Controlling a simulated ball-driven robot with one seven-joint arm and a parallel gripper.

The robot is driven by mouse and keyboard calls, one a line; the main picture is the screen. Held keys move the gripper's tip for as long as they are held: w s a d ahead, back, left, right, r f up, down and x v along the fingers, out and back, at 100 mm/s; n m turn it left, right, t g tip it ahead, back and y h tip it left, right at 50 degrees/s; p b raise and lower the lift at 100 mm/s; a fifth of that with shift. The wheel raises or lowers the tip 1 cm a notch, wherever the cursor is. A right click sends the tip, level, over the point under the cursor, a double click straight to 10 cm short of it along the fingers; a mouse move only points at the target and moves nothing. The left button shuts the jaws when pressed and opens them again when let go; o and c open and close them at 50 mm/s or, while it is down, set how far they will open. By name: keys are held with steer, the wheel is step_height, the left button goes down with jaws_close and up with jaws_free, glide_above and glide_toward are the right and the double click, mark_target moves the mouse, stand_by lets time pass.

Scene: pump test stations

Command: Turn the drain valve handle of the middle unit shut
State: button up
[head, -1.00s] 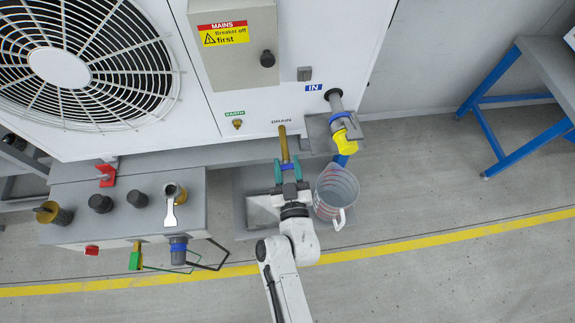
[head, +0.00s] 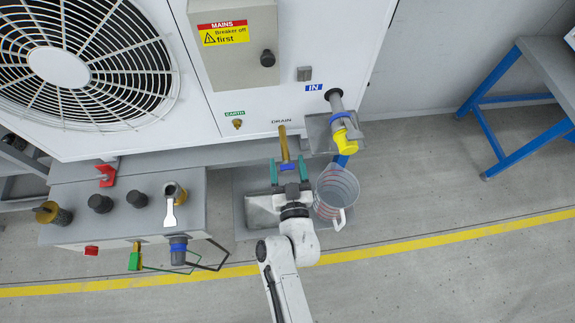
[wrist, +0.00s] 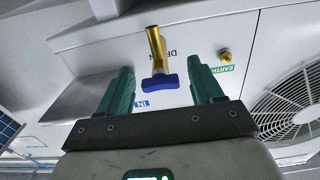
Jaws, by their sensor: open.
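The drain valve shows as a brass pipe (head: 284,143) coming out of the white unit under the word DRAIN. Its blue handle (head: 288,167) is at the pipe's near end and also shows in the wrist view (wrist: 160,80), where it lies crosswise to the brass pipe (wrist: 156,42). My gripper (head: 288,160) is open, with one teal finger on each side of the handle. In the wrist view there is a clear gap between each finger and the handle, so my gripper (wrist: 163,75) holds nothing.
A clear measuring jug (head: 336,192) stands just right of my gripper. A yellow fitting (head: 345,142) on the IN pipe is close to the upper right. A grey box (head: 75,200) with knobs and fittings is to the left.

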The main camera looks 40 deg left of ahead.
steer(key=v, duration=1)
steer(key=shift+s+d+b, duration=0.25)
steer(key=shift+s+b, duration=0.05)
steer(key=shift+b, duration=0.15)
steer(key=w+d+f+m+g+h+p, duration=0.15)
steer(key=d+h, duration=0.25)
steer(key=d, duration=0.7)
steer(key=w+d+m+g+h, duration=0.3)
steer(key=d+h, duration=0.2)
steer(key=d, duration=0.7)
steer(key=s+d+r+m+g+h, duration=0.2)
steer(key=s+d+g, duration=0.1)
steer(key=s+d, duration=0.4)
steer(key=s+d+r+m+g+h, duration=0.2)
steer(key=s+d, duration=0.5)
steer(key=d, duration=0.5)
steer(key=shift+s+d+r+m+g+h, duration=0.25)
steer(key=shift+s+r+m+g+h, duration=0.25)
steer(key=shift+m, duration=0.35)
